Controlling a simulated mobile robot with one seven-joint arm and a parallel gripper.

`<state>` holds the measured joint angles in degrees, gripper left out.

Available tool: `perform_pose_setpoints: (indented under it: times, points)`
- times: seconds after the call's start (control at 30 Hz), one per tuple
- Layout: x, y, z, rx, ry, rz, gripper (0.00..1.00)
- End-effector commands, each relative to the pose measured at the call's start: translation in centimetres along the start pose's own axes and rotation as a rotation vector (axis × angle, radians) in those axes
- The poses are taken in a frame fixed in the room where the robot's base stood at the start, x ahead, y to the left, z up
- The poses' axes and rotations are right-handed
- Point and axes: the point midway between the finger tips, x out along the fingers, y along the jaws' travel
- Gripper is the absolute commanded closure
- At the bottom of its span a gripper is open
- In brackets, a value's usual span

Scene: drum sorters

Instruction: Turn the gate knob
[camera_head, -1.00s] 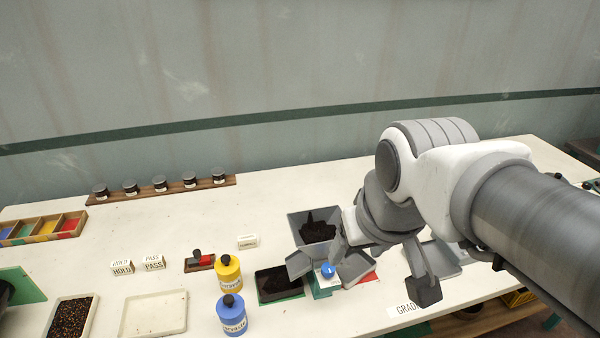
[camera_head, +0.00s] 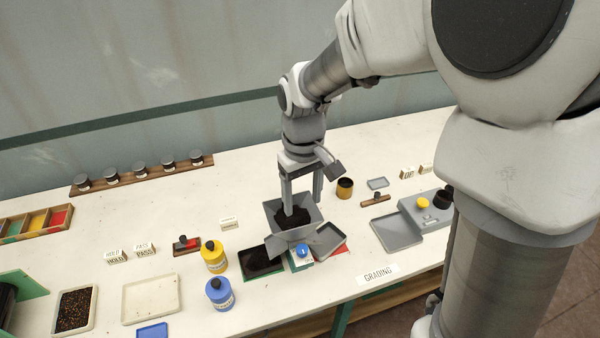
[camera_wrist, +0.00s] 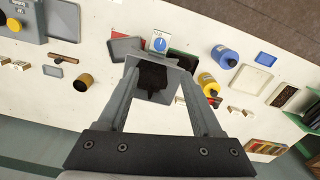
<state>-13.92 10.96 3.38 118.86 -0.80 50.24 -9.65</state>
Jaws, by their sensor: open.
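The gate knob (camera_head: 302,251) is a small blue dial with a white mark on the front of the sorter. In the wrist view the knob (camera_wrist: 158,44) is beyond my fingertips, near the top middle. The grey hopper (camera_head: 270,210) behind it holds dark grains (camera_head: 294,217). My gripper (camera_head: 302,208) points down over the hopper, open and empty, behind and above the knob. In the wrist view my gripper (camera_wrist: 160,75) has its fingers apart on either side of the hopper. The fingers are clear of the knob.
A dark-filled tray (camera_head: 262,262) and a grey chute tray (camera_head: 327,239) flank the knob. Yellow (camera_head: 213,257) and blue (camera_head: 220,294) bottles stand to the left. A grey tray (camera_head: 396,232) and a grey box (camera_head: 428,210) stand right. The tabletop behind the bottles is mostly clear.

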Motion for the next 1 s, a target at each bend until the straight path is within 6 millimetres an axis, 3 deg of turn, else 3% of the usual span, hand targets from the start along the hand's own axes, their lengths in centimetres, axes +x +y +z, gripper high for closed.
perform_pose_setpoints:
  times: [0.6, 0.8, 1.0]
  points:
    - [12.0, 0.0, 0.2, 0.001, -0.005, 0.000, 0.33]
    - [14.9, 0.0, 0.1, 0.002, -0.003, 0.000, 0.33]
    - [16.4, 0.1, 0.1, 0.002, -0.001, 0.000, 0.33]
